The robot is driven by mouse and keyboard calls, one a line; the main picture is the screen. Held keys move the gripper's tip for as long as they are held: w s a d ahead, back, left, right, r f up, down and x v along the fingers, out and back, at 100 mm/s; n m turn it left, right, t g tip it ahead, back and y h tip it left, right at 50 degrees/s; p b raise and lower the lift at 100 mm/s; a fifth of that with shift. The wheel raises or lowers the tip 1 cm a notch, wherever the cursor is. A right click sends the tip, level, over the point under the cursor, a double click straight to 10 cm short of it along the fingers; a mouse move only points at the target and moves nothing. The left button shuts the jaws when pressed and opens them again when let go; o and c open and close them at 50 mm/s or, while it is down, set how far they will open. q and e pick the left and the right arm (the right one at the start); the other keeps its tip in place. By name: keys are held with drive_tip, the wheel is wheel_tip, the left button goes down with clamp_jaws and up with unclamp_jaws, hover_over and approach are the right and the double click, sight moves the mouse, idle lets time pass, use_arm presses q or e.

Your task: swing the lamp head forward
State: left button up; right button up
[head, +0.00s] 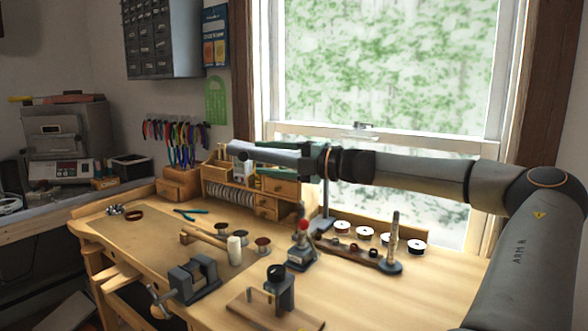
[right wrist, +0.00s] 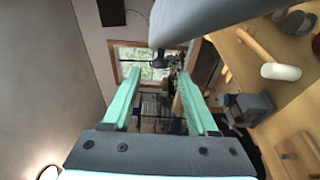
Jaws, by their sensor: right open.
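The lamp head looks like the long grey bar (head: 268,157) with a rounded left end, level above the back of the bench. Its thin post (head: 326,200) rises from the bench behind my right arm. My right gripper (head: 283,146) is at the bar, partly hidden by it; a little of its pale green fingers shows. In the right wrist view the green fingers (right wrist: 163,100) are wide apart with nothing gripped between them. The grey bar (right wrist: 215,15) passes close by at the top, beside the fingers. I cannot tell whether they touch. My left gripper is not in view.
A vise (head: 193,278), a red-topped tool (head: 302,245) and a wooden rack with a ring mandrel (head: 393,245) stand on the bench. A small drawer organiser (head: 280,187) and pliers stand at the back. The window is close behind my arm.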

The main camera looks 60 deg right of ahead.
sight(294, 160)
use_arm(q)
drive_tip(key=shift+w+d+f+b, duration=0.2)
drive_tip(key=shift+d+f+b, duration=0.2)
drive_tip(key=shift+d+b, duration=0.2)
use_arm(e)
drive_tip(key=s+d, duration=0.1)
drive_tip(key=s, duration=0.5)
drive_tip(key=shift+s+d, duration=0.15)
drive_tip(key=shift+s, duration=0.05)
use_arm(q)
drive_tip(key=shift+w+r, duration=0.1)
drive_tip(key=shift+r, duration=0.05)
